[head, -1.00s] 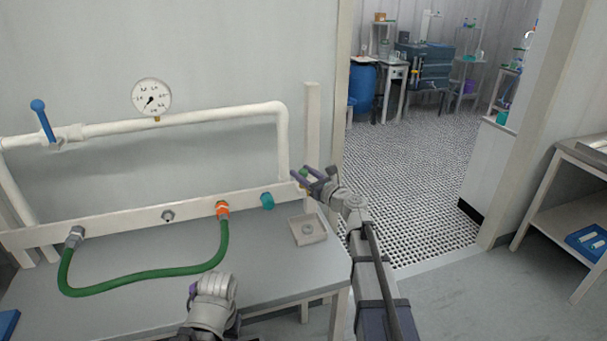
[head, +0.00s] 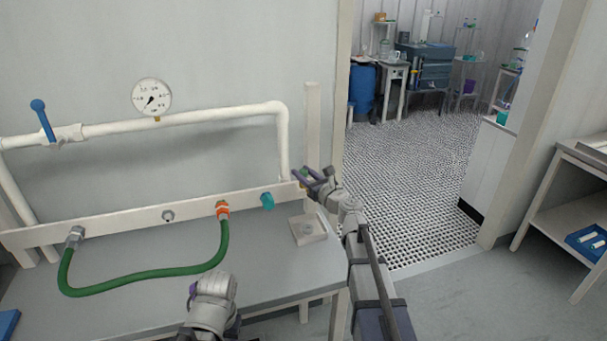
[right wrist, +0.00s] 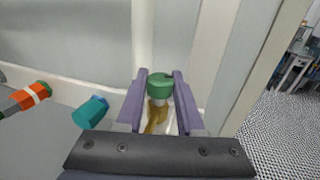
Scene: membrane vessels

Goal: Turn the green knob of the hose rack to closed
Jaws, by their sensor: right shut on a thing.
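The green knob (right wrist: 160,86) sits on a brass valve body (right wrist: 156,116) at the right end of the hose rack's white rail (head: 130,220). In the head view only a bit of the knob (head: 304,172) shows among my fingers. My right gripper (head: 312,178) is at the knob. In the right wrist view its two purple fingers (right wrist: 160,90) stand on either side of the knob and are shut on it. My left gripper (head: 205,287) is low over the front of the bench, and its fingers are mostly hidden.
A green hose (head: 150,275) loops from a grey fitting to an orange-banded coupling (head: 222,210). A teal cap (head: 267,201) is left of my right gripper. A small tray (head: 322,238) sits at the bench's right end. A gauge (head: 151,96) and a blue-handled valve (head: 43,120) are above.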

